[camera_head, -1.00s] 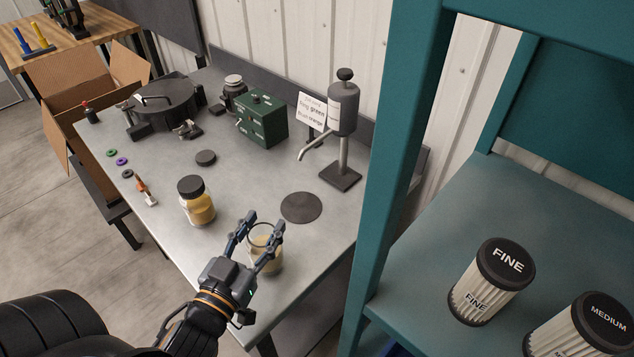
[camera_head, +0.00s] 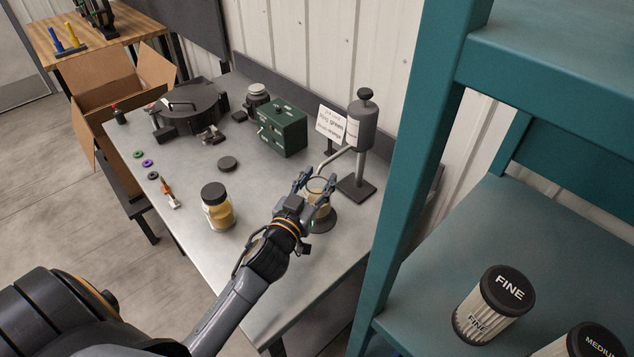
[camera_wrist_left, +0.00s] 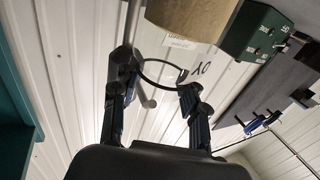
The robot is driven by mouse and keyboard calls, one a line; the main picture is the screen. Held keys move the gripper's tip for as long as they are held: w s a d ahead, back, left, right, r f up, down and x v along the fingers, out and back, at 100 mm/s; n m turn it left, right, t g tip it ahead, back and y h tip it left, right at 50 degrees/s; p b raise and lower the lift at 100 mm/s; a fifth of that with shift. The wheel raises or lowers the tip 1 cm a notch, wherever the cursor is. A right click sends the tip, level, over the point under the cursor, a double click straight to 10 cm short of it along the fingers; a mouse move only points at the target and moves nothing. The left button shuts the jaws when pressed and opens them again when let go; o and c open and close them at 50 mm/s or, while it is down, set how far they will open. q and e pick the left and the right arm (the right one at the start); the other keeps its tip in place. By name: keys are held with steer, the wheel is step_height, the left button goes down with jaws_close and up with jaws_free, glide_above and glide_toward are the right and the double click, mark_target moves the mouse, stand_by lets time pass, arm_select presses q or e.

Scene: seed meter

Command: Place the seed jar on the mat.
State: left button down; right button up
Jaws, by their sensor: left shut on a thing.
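The seed jar (camera_head: 319,193) is a lidless clear glass jar with pale tan contents. My left gripper (camera_head: 315,187) is shut on it, one finger on each side near the rim. The round dark mat (camera_head: 323,224) shows just below the jar, partly hidden by the jar and gripper. I cannot tell whether the jar's base touches the mat. In the left wrist view, the jar's rim (camera_wrist_left: 163,73) is a dark ring between the fingers, with the tan contents (camera_wrist_left: 192,15) at the top. My right gripper is not in view.
A black-lidded jar (camera_head: 217,207) stands to the left. A dispenser (camera_head: 361,130) with a spout stands right behind the held jar. A green box (camera_head: 283,128), a sign (camera_head: 331,123) and a small dark disc (camera_head: 228,163) are farther back. A teal shelf post (camera_head: 418,150) is close on the right.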

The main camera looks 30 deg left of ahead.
arm_select(q)
steer(key=shift+f, duration=0.65)
steer(key=shift+s+r, duration=0.1)
steer(key=shift+s, duration=0.1)
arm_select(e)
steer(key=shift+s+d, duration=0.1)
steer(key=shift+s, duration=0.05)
arm_select(q)
steer(key=c, duration=0.7)
jaws_free()
steer(key=shift+f, duration=0.25)
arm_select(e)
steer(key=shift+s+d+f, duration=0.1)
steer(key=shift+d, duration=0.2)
arm_select(q)
steer(key=shift+r, duration=0.15)
